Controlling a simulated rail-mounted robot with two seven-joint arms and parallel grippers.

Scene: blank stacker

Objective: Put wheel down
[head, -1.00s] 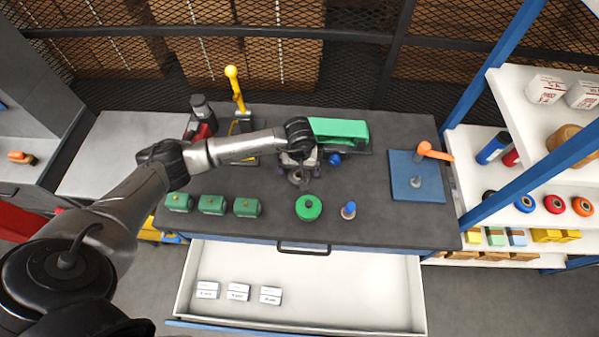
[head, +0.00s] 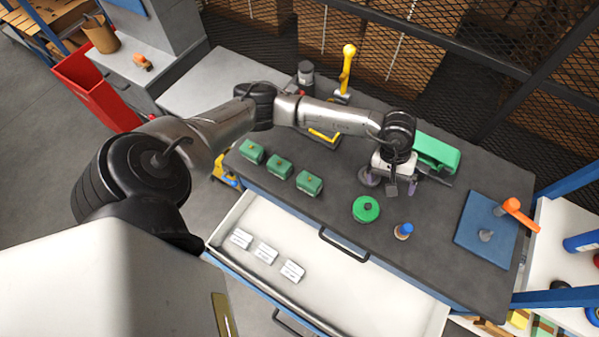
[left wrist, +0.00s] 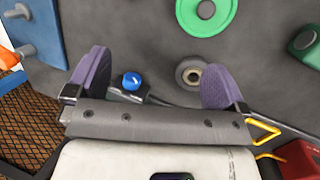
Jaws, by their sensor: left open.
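The green wheel (head: 366,208) lies flat on the dark bench top near its front edge. It also shows at the top of the left wrist view (left wrist: 207,12), beyond my fingertips and apart from them. My left gripper (head: 383,182) is behind the wheel, above the bench. In the left wrist view its two purple fingers (left wrist: 155,75) are spread wide with nothing gripped. A small grey ring-shaped part (left wrist: 190,73) shows beside the right-hand finger; whether they touch is unclear. My right gripper is not in view.
Several green blocks (head: 280,167) stand left of the wheel. A blue-topped peg (head: 403,231) stands to its right, then a blue pad with posts (head: 485,229). A green-topped machine (head: 437,151) is behind. The open drawer (head: 365,297) holds white labelled cards.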

